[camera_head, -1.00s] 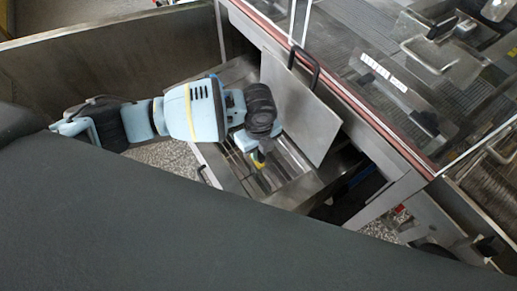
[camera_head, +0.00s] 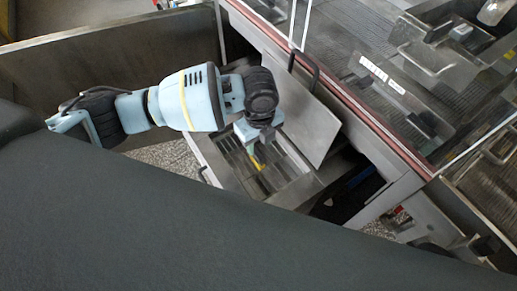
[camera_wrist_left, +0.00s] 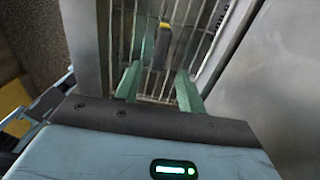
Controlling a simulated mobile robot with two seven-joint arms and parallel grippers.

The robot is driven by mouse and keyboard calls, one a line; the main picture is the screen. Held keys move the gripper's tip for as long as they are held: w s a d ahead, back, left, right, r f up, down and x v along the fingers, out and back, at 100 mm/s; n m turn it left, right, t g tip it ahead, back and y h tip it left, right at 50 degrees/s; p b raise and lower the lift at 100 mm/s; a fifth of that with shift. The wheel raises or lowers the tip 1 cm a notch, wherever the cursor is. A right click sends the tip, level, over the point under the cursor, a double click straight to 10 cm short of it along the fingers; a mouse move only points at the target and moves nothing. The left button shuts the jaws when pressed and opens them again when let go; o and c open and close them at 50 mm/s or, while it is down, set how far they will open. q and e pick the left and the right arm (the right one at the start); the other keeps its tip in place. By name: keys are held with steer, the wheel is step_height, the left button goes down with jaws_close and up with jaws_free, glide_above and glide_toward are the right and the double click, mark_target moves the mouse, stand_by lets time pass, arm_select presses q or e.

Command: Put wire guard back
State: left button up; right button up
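The wire guard (camera_head: 232,160), a grid of thin parallel metal bars, appears to lie in an open metal tray (camera_head: 213,171) at the front of the machine. Its bars also show in the left wrist view (camera_wrist_left: 147,50). A black grip with a yellow end (camera_wrist_left: 162,40) lies over the bars; its yellow part shows in the head view (camera_head: 257,163). In the head view the left gripper (camera_head: 254,140) partly covers the tray. My right gripper is not in view.
A flat metal lid (camera_head: 308,120) with a black handle stands tilted just right of the tray. The machine's glazed top (camera_head: 350,40) is at the upper right. A metal wall (camera_head: 120,60) is behind my arm. Speckled floor (camera_head: 172,157) shows left of the tray.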

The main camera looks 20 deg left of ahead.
mark_target(259, 155)
arm_select(q)
step_height(259, 155, up, 7)
steer(key=shift+p, duration=0.3)
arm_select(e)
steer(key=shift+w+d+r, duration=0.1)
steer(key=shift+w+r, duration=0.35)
arm_select(q)
steer(key=shift+f, duration=0.1)
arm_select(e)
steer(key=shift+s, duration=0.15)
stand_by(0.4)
